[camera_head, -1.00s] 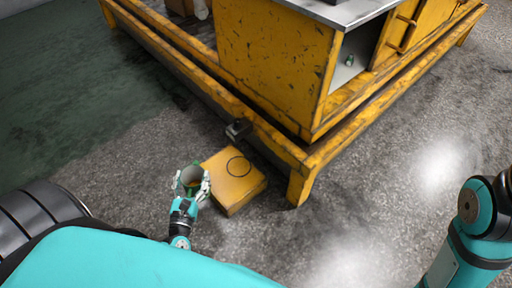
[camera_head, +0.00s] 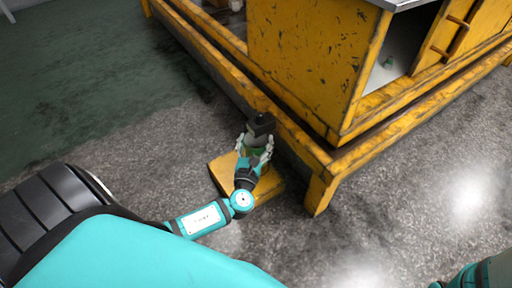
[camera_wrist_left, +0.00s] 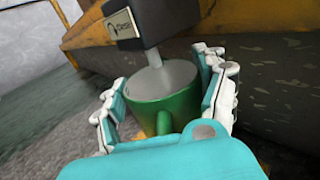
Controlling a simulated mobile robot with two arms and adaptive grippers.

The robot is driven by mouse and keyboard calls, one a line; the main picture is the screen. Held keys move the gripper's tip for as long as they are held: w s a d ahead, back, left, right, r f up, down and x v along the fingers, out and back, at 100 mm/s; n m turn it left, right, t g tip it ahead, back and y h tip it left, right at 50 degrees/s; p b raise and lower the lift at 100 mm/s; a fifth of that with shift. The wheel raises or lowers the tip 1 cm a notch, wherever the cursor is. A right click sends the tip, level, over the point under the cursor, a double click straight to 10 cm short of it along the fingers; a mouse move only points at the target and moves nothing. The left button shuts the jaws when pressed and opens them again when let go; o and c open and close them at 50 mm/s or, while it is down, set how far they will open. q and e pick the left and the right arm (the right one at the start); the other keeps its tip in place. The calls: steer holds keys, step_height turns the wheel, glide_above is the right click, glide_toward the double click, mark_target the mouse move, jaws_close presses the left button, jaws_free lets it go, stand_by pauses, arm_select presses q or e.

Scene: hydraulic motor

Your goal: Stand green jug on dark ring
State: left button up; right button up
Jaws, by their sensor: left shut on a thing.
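The green jug (camera_wrist_left: 167,108) is between the fingers of my left gripper (camera_wrist_left: 168,100), which is shut on it. In the wrist view its pale inside and green handle show, and it looks roughly upright. In the head view the jug (camera_head: 257,153) and my left gripper (camera_head: 254,154) are over the yellow block (camera_head: 221,174). The dark ring on the block's top is hidden behind my gripper and arm. I cannot tell whether the jug touches the block. My right gripper is out of view.
A dark box with a label (camera_wrist_left: 122,24) is just above the jug, and its pale spout points down into the jug's mouth. It shows in the head view as a black block (camera_head: 261,123) by the yellow frame (camera_head: 318,190). Grey floor lies open in front.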

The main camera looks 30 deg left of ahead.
mark_target(259, 139)
arm_select(q)
steer(key=shift+w+f+b, duration=0.1)
steer(key=shift+f+b, duration=1.7)
steer(key=shift+f, duration=0.1)
steer(key=shift+r, duration=0.2)
steer(key=o, duration=1.7)
steer(key=shift+f, duration=0.15)
